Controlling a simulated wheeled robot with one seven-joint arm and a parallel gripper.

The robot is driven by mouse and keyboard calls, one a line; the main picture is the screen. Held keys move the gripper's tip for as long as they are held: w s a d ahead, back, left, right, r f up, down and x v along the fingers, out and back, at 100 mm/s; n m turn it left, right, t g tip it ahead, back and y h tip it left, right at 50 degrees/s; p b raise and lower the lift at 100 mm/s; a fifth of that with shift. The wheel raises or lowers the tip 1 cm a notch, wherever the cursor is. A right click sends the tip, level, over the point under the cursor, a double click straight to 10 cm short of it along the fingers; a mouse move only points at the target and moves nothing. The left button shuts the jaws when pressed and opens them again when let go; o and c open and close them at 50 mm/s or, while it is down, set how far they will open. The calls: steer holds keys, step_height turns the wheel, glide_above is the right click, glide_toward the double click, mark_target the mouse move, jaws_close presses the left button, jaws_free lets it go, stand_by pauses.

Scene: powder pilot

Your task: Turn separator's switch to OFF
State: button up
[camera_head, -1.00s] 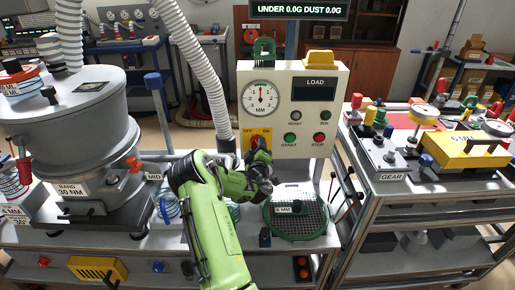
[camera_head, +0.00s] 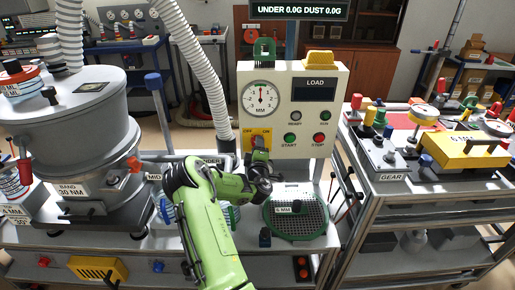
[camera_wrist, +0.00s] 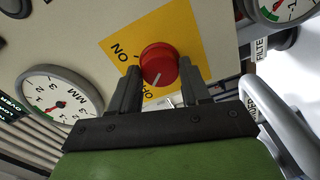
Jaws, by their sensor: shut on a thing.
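The separator's switch is a round red knob (camera_wrist: 158,62) on a yellow plate (camera_wrist: 118,45) marked ON and OFF. In the wrist view its white mark points down and slightly left, toward the partly hidden OFF lettering. My gripper (camera_wrist: 159,70) has one finger on each side of the knob and is shut on it. In the head view, my gripper (camera_head: 258,152) is at the lower part of the yellow plate (camera_head: 257,134) on the white control panel (camera_head: 272,107), and hides the knob there.
An MM dial (camera_head: 261,98), a LOAD display (camera_head: 314,88) and START and STOP buttons (camera_head: 319,139) share the panel. A round green-rimmed sieve (camera_head: 297,234) lies on the bench below. The large grey separator drum (camera_head: 72,125) and a ribbed hose (camera_head: 205,70) are to the left.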

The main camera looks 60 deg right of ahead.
steer(key=o, duration=1)
steer(key=shift+o, duration=0.2)
steer(key=b+v, duration=0.7)
steer(key=v, duration=0.8)
steer(key=shift+a, duration=0.4)
steer(key=shift+s, duration=0.15)
